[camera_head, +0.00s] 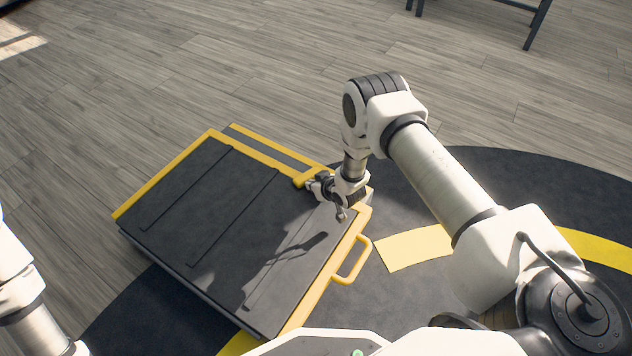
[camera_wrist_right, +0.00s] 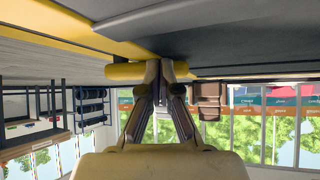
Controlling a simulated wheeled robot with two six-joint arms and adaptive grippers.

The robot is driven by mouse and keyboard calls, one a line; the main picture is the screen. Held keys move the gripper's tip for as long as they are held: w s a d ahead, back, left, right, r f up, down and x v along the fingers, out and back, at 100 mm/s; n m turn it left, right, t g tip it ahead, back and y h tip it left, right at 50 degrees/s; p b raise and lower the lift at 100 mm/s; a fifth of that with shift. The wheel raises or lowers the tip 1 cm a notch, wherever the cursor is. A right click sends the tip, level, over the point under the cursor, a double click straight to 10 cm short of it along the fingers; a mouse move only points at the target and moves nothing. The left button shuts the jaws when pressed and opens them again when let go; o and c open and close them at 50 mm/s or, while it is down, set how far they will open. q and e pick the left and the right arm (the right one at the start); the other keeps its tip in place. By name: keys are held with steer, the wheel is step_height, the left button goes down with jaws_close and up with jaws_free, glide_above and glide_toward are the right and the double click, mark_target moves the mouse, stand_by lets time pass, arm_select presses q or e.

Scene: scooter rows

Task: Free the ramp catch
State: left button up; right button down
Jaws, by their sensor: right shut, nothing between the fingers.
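The folded ramp (camera_head: 215,200) is a dark flat panel with yellow edges, lying on the floor left of my right arm. A yellow handle (camera_head: 352,262) sticks out of its near right edge. A short yellow piece (camera_head: 305,179), which looks like the catch, sits at the ramp's far right corner. My right gripper (camera_head: 322,188) is low over that corner, close beside the yellow piece. In the right wrist view its fingers (camera_wrist_right: 166,72) are shut with nothing between them, and a yellow bar (camera_wrist_right: 122,71) shows just behind their tips. I cannot tell whether they touch it. My left gripper is out of view.
The ramp lies partly on a round dark mat (camera_head: 520,185) with yellow markings (camera_head: 412,248). A dark-legged piece of furniture (camera_head: 535,25) stands at the top right. The wooden floor (camera_head: 200,60) beyond the ramp is clear.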

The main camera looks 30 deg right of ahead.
mark_target(297, 177)
steer(key=w+a+m+h, duration=0.1)
steer(key=m+h, duration=0.1)
steer(key=shift+w+a+m, duration=0.15)
steer(key=shift+a+m, duration=0.05)
steer(key=shift+m, duration=0.2)
steer(key=shift+w+a+m+h, duration=0.3)
steer(key=shift+w+m+h, duration=0.15)
steer(key=shift+m+h, duration=0.5)
steer(key=shift+w, duration=0.25)
steer(key=shift+w+a+b, duration=0.15)
steer(key=shift+w+b, duration=0.2)
steer(key=shift+w, duration=0.3)
steer(key=shift+w+a+b, duration=0.15)
steer(key=shift+w+b, duration=0.2)
steer(key=shift+w, duration=0.3)
steer(key=shift+w+d+b, duration=0.2)
steer(key=shift+w+b, duration=0.4)
steer(key=shift+w, duration=0.55)
steer(key=shift+w, duration=0.1)
